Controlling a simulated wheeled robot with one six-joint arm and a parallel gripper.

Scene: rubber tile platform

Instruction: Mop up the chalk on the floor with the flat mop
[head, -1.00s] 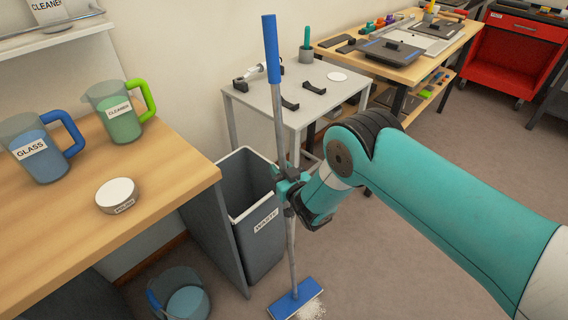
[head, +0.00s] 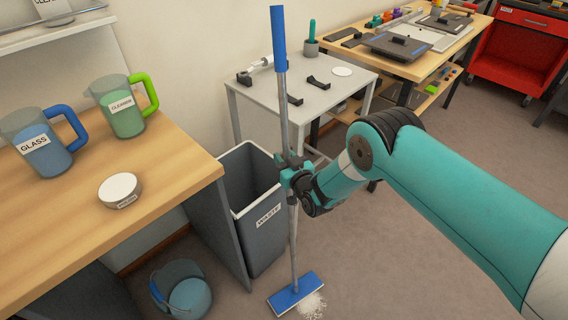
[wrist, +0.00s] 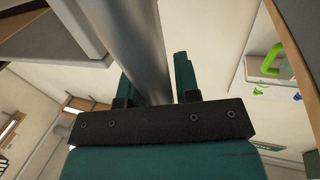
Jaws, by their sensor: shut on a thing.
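The flat mop (head: 284,115) stands nearly upright, with a grey pole, a blue grip at the top and a blue flat head (head: 296,294) on the floor. My gripper (head: 292,180) is shut on the pole around its middle. In the wrist view the pole (wrist: 143,50) runs between the two fingers of my gripper (wrist: 150,85). The white chalk (head: 312,305) lies in a small powdery patch on the floor at the right edge of the mop head. The head may cover part of it.
A grey waste bin (head: 262,240) stands just behind the pole. A bucket (head: 182,291) stands on the floor left of the mop head. A wooden counter (head: 165,165) with jugs is at left, and a small grey table (head: 325,105) is behind. Floor to the right is open.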

